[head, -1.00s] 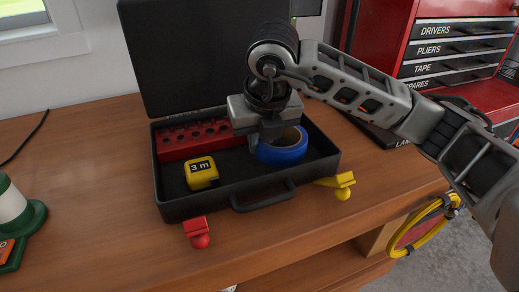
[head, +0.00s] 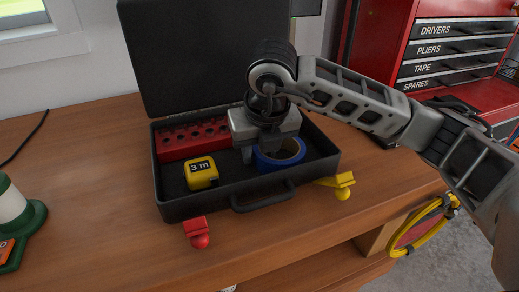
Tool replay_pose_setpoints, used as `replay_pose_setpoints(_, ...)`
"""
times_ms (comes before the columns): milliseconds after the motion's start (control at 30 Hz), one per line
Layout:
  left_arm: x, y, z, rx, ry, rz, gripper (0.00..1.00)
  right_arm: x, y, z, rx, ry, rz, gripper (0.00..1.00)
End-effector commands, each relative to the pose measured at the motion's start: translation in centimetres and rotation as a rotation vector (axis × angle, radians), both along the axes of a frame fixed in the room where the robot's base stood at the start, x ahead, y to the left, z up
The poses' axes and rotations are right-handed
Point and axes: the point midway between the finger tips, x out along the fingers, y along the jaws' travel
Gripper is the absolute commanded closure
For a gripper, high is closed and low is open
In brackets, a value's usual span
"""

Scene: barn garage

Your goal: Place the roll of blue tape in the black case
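The roll of blue tape (head: 281,158) lies in the right part of the open black case (head: 183,209), apparently on its floor. My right gripper (head: 257,152) is just above the roll's left side. Its fingers look spread, one outside the roll's left wall and one over the ring's hole, with a small gap beside the wall; it looks open. The gripper body partly hides the roll's back. My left gripper is not in view.
In the case are a yellow tape measure (head: 201,173) and a red holder with holes (head: 193,139). Red (head: 197,232) and yellow (head: 340,185) pieces sit by the case's front corners. A green-and-white object (head: 20,220) stands at left. The wooden bench (head: 100,205) is clear between.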

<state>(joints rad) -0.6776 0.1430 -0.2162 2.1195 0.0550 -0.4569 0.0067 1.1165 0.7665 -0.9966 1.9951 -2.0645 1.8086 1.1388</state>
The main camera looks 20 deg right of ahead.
Motion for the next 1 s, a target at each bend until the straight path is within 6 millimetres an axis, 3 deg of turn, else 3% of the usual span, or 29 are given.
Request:
replay_pose_setpoints(500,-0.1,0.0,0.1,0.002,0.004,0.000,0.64,-2.8,0.4,9.8,0.000,-0.007,0.001,0.65)
replay_pose_setpoints(700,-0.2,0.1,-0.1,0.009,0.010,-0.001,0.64,-3.3,0.4,11.1,0.000,-0.003,0.000,0.65)
replay_pose_setpoints(1000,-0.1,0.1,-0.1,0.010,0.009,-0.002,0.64,-3.4,0.4,11.1,0.001,-0.002,0.000,0.65)
